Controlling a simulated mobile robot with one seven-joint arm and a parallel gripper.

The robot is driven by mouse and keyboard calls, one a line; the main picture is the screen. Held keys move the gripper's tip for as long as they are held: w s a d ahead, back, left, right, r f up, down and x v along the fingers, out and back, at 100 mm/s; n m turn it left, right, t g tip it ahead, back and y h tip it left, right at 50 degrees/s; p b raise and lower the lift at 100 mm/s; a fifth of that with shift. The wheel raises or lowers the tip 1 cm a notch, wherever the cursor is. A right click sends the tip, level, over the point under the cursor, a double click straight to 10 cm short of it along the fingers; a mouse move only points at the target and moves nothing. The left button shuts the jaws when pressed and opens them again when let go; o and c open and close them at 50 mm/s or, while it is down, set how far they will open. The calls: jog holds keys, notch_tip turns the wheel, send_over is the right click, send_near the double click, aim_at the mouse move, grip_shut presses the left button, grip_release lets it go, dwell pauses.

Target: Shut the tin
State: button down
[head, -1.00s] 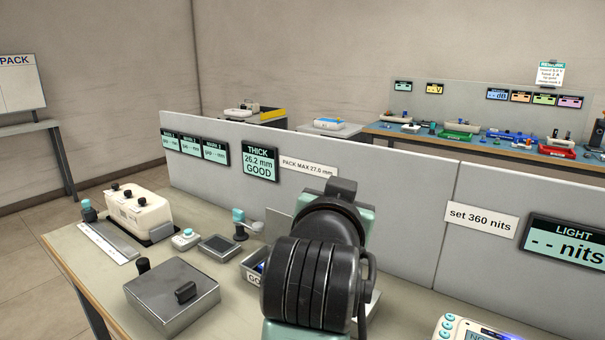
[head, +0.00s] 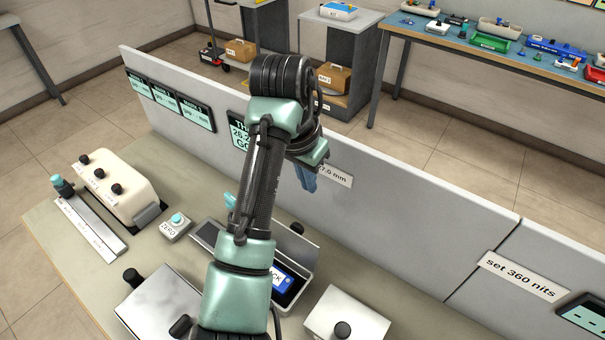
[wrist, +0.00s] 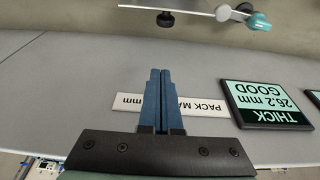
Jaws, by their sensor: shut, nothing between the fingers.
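The tin (head: 299,291) is a grey open box on the bench, partly hidden behind my arm in the head view. A blue pack (head: 281,279) lies inside it. Its lid (head: 291,246) stands up at the tin's back edge, tilted open. My gripper (head: 309,186) is beyond and above the tin, close to the grey partition, with its blue fingers pointing down. In the wrist view my gripper (wrist: 160,72) has its fingers together with nothing between them. At the top of that view a pale edge with a black knob (wrist: 165,19) shows; I cannot tell if it is the lid.
The grey partition (head: 400,235) runs along the bench's back, with a thickness display (wrist: 268,103) reading 26.2 mm GOOD. A metal box (head: 155,305) with black knobs is left of the tin. A white box (head: 345,312) is right. A zero button (head: 176,226) is farther left.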

aim_at(294, 239)
notch_tip(294, 239, down, 9)
jog(key=s+p, duration=0.1)
jog(key=shift+a, duration=0.45)
jog(key=shift+f+t, duration=0.2)
jog(key=shift+t, duration=0.1)
dwell(0.4)
